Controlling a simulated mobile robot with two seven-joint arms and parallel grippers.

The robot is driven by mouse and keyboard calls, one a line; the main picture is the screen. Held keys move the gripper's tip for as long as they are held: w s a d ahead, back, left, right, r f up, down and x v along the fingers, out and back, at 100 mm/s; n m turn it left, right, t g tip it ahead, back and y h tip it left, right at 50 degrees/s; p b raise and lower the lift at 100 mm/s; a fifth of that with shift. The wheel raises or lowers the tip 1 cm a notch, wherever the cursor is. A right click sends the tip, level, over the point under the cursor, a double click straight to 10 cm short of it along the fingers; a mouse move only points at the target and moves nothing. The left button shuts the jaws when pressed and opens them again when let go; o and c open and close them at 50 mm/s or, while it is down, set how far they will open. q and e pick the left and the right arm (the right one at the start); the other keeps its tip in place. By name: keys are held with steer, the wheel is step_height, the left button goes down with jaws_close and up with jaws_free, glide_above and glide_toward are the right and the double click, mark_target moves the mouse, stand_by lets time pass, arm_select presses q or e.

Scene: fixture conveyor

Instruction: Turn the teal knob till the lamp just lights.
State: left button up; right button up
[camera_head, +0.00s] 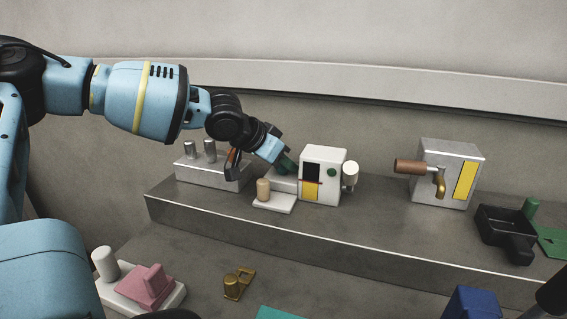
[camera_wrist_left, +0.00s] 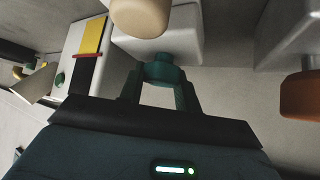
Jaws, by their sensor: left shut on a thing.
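The teal knob (camera_wrist_left: 162,70) sits on a low white block (camera_wrist_left: 158,46) in the left wrist view. My left gripper (camera_wrist_left: 158,92) is shut on it, with one finger on each side. In the head view my left gripper (camera_head: 286,162) reaches down to the knob, beside a white box (camera_head: 322,160), and mostly hides it. The box has a black and yellow window (camera_head: 311,182) with a thin red line at the colour border. A dark green dot (camera_head: 331,172) on its face looks unlit; I cannot tell whether it is the lamp. My right gripper is not clearly in view.
A tan-topped post (camera_head: 263,190) stands close to the gripper. A white block with grey pegs (camera_head: 208,165) is behind left. A white round piece (camera_head: 350,172) juts from the box's right. A grey box with a brass tap (camera_head: 447,172) stands further right, with free shelf between.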

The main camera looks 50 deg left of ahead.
mark_target(270, 178)
arm_select(q)
steer(key=o, duration=0.7)
steer(key=shift+r, duration=0.1)
steer(key=p+v, duration=0.2)
steer(key=v, duration=0.3)
steer(key=shift+r, duration=0.1)
steer(key=p+v, duration=0.1)
steer(key=v, duration=0.1)
steer(key=shift+s+r, duration=0.1)
steer(key=shift+s, duration=0.25)
